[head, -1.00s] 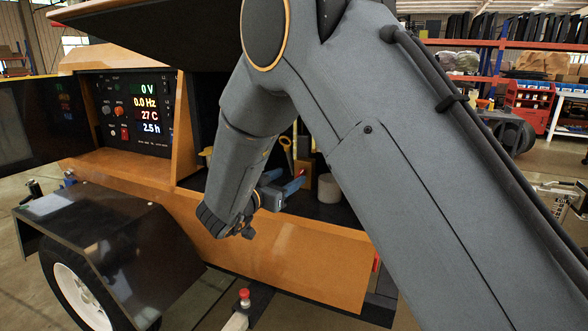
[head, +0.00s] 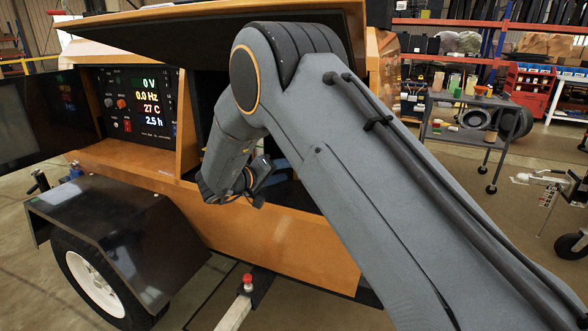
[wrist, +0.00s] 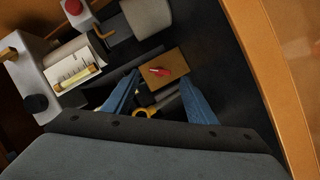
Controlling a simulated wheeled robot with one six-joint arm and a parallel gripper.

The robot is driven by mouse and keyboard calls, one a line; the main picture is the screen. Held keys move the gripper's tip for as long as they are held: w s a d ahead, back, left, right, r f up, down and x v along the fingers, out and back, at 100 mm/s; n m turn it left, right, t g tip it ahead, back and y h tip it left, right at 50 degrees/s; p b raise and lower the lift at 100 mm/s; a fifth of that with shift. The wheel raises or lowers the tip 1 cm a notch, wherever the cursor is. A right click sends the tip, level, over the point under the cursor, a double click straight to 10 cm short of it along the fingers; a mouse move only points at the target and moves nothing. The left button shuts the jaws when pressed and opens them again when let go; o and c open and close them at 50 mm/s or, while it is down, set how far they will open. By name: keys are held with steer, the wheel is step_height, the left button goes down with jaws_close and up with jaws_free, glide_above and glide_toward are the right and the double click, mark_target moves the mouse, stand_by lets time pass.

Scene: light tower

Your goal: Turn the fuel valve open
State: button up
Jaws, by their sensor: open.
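The fuel valve appears in the wrist view as a small red handle (wrist: 160,71) on a brass-coloured block (wrist: 164,66) inside the dark engine bay. The handle lies roughly across the picture, slightly tilted. My gripper (wrist: 160,80) is open, with one blue finger to the left and one to the right of the block's near part. The handle shows between and just beyond the fingertips; I cannot tell the depth between them or any contact. In the head view my arm hides the valve, and only part of the blue gripper (head: 282,166) shows.
A yellow ring handle (wrist: 145,112) lies between the fingers. Left of the valve are a grey cylinder (wrist: 147,18), a filter-like part with a label (wrist: 75,70) and a red knob (wrist: 73,6). The orange bay wall (wrist: 262,75) runs along the right. The raised hood (head: 215,30) hangs above.

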steer(key=shift+x, duration=2.1)
steer(key=shift+c, duration=0.6)
steer(key=c, duration=1)
steer(key=shift+o, duration=0.2)
steer(key=shift+r+m+p, duration=0.2)
steer(key=shift+m+p, duration=0.1)
steer(key=shift+p, duration=0.2)
steer(key=shift+m+y+p, duration=0.3)
steer(key=shift+y+p, duration=0.05)
steer(key=shift+y, duration=0.05)
steer(key=o, duration=1.1)
steer(key=shift+f, duration=0.1)
steer(key=shift+v, duration=3.9)
